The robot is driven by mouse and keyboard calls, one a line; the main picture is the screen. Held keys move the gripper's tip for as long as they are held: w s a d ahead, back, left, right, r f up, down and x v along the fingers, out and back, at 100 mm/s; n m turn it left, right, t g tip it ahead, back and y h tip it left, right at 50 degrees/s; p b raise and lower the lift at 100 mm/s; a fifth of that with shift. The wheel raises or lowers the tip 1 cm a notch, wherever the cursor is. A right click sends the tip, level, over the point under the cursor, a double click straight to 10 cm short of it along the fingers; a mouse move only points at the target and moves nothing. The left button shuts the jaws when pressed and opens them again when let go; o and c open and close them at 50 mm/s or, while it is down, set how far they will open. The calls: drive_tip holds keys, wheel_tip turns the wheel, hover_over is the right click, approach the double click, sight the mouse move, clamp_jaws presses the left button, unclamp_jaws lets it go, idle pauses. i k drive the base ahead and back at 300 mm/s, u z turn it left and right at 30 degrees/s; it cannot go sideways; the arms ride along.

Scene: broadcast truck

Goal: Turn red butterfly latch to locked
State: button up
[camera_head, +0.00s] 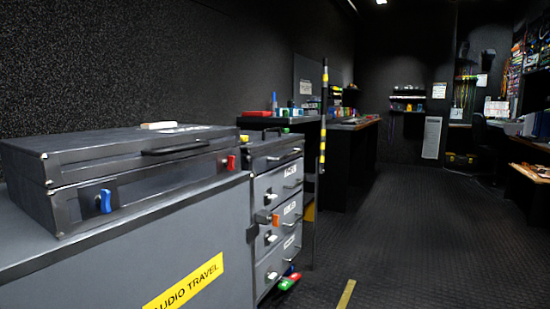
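The red butterfly latch (231,162) is on the front face of a dark flat case (130,185), near its right end and below the lid handle. It looks roughly upright on a small dark plate; its exact turn is too small to tell. A blue latch (105,201) of similar shape sits upright on the left part of the same case front. The case lies closed on a grey cabinet. My gripper is not in view.
The grey cabinet (120,275) with a yellow "AUDIO TRAVEL" label fills the lower left. A drawer unit (278,190) with an orange-red latch (274,219) stands to its right, beside a black-and-yellow striped post (323,120).

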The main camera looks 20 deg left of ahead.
sight(229, 163)
drive_tip(key=u, duration=0.15)
drive_tip(key=i, duration=0.95)
drive_tip(key=u, duration=0.75)
